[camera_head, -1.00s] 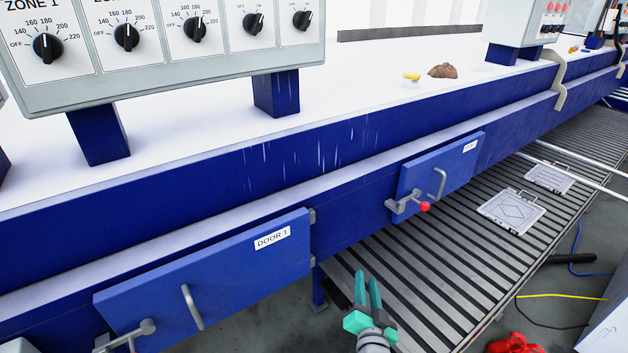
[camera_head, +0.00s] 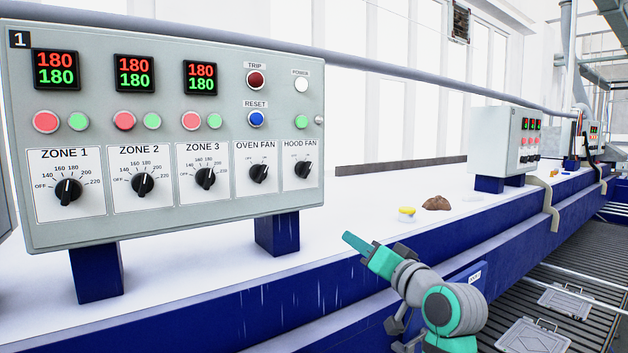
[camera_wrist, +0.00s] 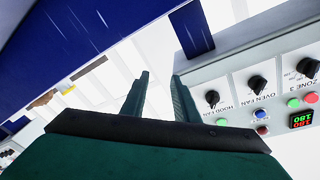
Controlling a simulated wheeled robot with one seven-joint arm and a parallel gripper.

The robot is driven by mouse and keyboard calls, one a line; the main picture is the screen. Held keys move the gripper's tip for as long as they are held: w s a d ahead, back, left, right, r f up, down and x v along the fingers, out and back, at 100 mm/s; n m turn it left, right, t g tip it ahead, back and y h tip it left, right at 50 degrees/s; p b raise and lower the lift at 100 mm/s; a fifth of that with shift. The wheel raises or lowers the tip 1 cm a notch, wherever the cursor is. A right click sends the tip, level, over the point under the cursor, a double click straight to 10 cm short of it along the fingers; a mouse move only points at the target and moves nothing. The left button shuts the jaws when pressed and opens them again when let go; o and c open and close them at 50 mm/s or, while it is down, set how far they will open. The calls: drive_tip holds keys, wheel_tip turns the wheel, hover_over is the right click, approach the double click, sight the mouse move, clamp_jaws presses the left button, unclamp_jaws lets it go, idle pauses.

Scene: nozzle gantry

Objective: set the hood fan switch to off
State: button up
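The hood fan switch (camera_head: 303,170) is a black rotary knob under the HOOD FAN label, at the lower right of the grey control panel (camera_head: 150,235). Its pointer appears tilted up and to the right; the small position marks are too small to read surely. In the wrist view, upside down, the hood fan switch (camera_wrist: 212,97) is right of the fingers. My gripper (camera_head: 350,240) is in front of the blue bench, below and right of the switch, apart from it. In the wrist view my gripper (camera_wrist: 162,76) shows a gap between its fingers, with nothing held.
The similar oven fan switch (camera_head: 259,173) is just left of the hood fan switch. A green light (camera_head: 302,121) sits above the hood fan switch. A blue support leg (camera_head: 278,234) stands below the panel. A yellow item (camera_head: 407,211) and a brown lump (camera_head: 436,203) lie farther along the bench.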

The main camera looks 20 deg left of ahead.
sight(308, 171)
drive_tip(key=s+a+r+n+g+y, duration=0.1)
drive_tip(key=s+r+n, duration=0.15)
drive_tip(key=r, duration=0.55)
drive_tip(key=s+a+r+n+g+y, duration=0.1)
drive_tip(key=s+r, duration=0.2)
drive_tip(key=r, duration=0.4)
drive_tip(key=x, duration=1)
drive_tip(key=shift+w+a, duration=0.1)
drive_tip(key=shift+a, duration=0.35)
drive_tip(key=shift+a, duration=0.1)
clamp_jaws()
